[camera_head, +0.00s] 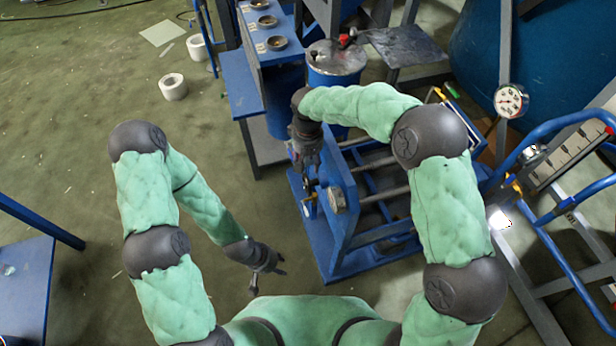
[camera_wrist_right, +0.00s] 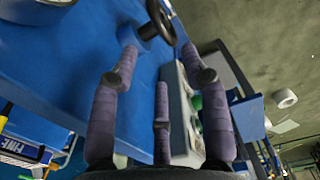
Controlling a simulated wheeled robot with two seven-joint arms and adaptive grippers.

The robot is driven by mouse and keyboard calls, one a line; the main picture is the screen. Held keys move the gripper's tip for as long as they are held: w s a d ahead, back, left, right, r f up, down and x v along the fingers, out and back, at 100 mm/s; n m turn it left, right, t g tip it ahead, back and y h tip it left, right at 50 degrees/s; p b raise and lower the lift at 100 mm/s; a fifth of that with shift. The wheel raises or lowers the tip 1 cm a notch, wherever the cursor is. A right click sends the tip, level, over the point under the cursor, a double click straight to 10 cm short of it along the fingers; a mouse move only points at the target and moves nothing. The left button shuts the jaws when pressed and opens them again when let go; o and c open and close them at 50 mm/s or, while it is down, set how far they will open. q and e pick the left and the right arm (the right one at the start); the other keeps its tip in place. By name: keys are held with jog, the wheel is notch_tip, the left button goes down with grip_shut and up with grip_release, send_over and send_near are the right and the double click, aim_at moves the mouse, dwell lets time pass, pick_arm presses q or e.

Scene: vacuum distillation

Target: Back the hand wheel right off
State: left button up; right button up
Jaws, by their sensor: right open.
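The black hand wheel (camera_wrist_right: 161,22) sits on a short blue hub on a blue panel (camera_wrist_right: 75,60), at the top of the right wrist view. My right gripper (camera_wrist_right: 159,65) is open, its purple-wrapped fingers spread and pointing toward the wheel. The wheel lies just beyond the fingertips; I see nothing held between them. In the head view my right gripper (camera_head: 308,183) reaches down beside the blue upright plate (camera_head: 342,215) of a blue frame; the wheel cannot be made out there. My left gripper (camera_head: 270,273) hangs low over the floor, fingers apart and empty, away from the frame.
A blue bench (camera_head: 240,85) and a lidded blue drum (camera_head: 337,62) stand behind. A dial gauge (camera_head: 510,101) and blue rails are at right. The floor at left is mostly clear, with white rolls (camera_head: 173,87).

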aim_at(308, 178)
notch_tip(308, 178, down, 11)
jog(key=b, duration=0.3)
jog(key=shift+s, duration=0.1)
grip_shut()
